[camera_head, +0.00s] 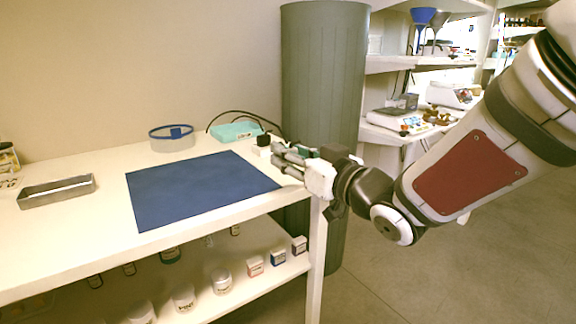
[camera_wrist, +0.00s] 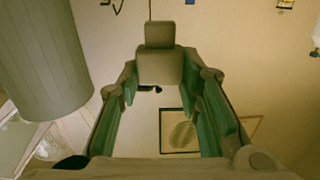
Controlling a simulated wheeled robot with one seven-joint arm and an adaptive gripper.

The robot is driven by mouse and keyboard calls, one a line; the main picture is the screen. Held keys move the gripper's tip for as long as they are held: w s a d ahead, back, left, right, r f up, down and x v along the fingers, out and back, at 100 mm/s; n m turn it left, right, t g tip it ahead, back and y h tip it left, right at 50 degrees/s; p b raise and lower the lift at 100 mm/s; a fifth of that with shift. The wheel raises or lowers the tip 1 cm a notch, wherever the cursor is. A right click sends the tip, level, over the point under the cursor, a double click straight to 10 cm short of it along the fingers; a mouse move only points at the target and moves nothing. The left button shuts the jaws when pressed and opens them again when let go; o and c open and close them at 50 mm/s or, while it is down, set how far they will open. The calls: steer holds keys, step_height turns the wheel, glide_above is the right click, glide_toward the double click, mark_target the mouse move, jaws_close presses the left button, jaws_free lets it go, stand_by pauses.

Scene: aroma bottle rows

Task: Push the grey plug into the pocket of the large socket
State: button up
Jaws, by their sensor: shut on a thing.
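My gripper (camera_head: 275,153) is over the right end of the table, its fingers pointing left. In the wrist view my gripper (camera_wrist: 160,88) is shut on the grey plug (camera_wrist: 160,67), a wide block with a smaller block at its far end. A small dark block (camera_head: 263,140) shows by the fingertips in the head view; I cannot tell whether it is the plug. A teal box (camera_head: 236,131) stands behind the fingertips, with a black cable looping over it. I cannot make out the large socket or its pocket for certain in either view.
A blue mat (camera_head: 200,187) lies on the white table (camera_head: 70,228). A metal tray (camera_head: 57,190) is at the left and a round clear container (camera_head: 172,139) at the back. A tall grey-green cylinder (camera_head: 325,80) stands close behind my gripper. Small boxes and jars fill the lower shelf.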

steer(key=w+r+p, duration=0.2)
steer(key=w+p, duration=0.3)
steer(key=w, duration=1.1)
steer(key=shift+w+d+r+h+p, duration=0.25)
steer(key=shift+d+r+h+p, duration=0.05)
steer(key=shift+d, duration=0.15)
steer(key=shift+f+b, duration=2.6)
steer(key=shift+f, duration=0.3)
steer(key=shift+f+b, duration=1.45)
steer(key=shift+f, duration=0.05)
steer(key=o, duration=1.2)
steer(key=v, duration=1.2)
